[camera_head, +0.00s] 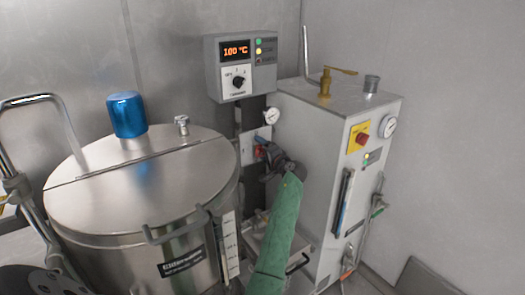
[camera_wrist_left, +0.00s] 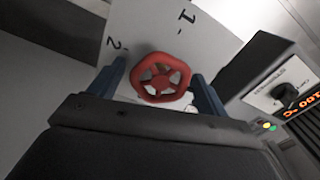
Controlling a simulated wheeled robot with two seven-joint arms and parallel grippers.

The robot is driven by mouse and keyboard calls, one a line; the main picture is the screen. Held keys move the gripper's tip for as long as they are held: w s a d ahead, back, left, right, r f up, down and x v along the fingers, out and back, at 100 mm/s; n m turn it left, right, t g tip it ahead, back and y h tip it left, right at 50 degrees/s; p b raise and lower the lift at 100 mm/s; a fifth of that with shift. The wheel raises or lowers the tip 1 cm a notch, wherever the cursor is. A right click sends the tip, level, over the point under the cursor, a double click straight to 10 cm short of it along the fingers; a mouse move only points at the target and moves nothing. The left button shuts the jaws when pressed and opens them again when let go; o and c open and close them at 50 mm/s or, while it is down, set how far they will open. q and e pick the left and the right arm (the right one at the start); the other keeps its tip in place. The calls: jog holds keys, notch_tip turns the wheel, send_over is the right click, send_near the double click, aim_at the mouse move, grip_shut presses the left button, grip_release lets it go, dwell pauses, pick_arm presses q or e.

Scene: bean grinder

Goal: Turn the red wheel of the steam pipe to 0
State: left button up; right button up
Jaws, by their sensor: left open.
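The red wheel (camera_wrist_left: 161,78) sits on a white plate (camera_wrist_left: 170,30) in the left wrist view. The plate carries the marks "1" and "2"; no 0 shows there. My left gripper (camera_wrist_left: 157,70) is open, with one blue finger on each side of the wheel. I cannot tell whether the fingers touch its rim. In the head view my left gripper (camera_head: 264,149) is at the plate between the kettle and the white cabinet, and only a bit of the red wheel (camera_head: 260,141) shows beside it. The pointer position is not clear. My right gripper is not in view.
A control box (camera_head: 240,66) above reads 100 °C. A steel kettle (camera_head: 140,190) with a blue cap (camera_head: 127,115) stands at left. A white cabinet (camera_head: 335,130) with gauge and valves stands close on the right. A small gauge (camera_head: 272,116) sits just above the wheel.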

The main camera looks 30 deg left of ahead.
pick_arm(q)
jog(key=b+v, duration=0.2)
jog(key=v, duration=0.5)
jog(key=shift+d, duration=0.4)
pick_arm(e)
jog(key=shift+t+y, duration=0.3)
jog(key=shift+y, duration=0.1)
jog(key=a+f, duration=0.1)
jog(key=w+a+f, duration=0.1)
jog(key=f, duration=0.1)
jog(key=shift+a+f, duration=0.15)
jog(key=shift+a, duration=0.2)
pick_arm(q)
jog(key=shift+s, duration=0.15)
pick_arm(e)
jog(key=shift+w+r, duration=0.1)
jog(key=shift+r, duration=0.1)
